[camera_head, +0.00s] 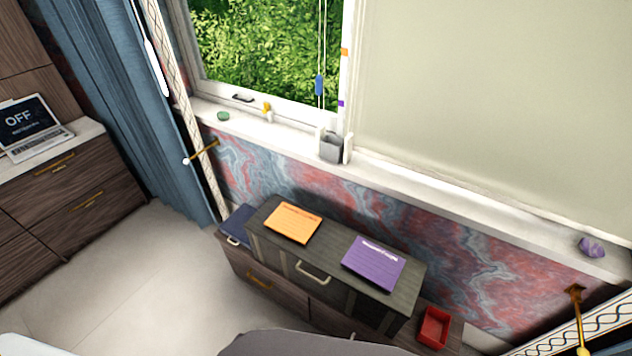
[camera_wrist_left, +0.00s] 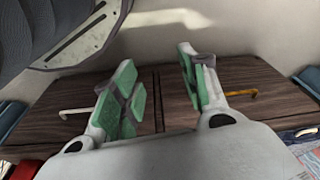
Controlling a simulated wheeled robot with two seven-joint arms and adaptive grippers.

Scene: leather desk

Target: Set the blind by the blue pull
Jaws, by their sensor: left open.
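The blue pull (camera_head: 319,86) hangs on thin pale cords in front of the open left part of the window. A pale strip beside it carries an orange mark (camera_head: 345,52) higher up and a purple mark (camera_head: 340,103) lower down. The pull hangs between the heights of these marks in the picture. A cream blind (camera_head: 490,110) covers the window to the right. My left gripper (camera_wrist_left: 157,80) shows in the left wrist view, open with green pads and nothing between them. Wooden drawer fronts lie beyond it. Neither gripper shows in the head view.
A dark cabinet (camera_head: 335,290) below bears an orange card (camera_head: 294,222) and a purple card (camera_head: 373,263). A red tray (camera_head: 434,327) sits right. A laptop (camera_head: 32,126) reads "OFF". A blue curtain (camera_head: 110,90) hangs left.

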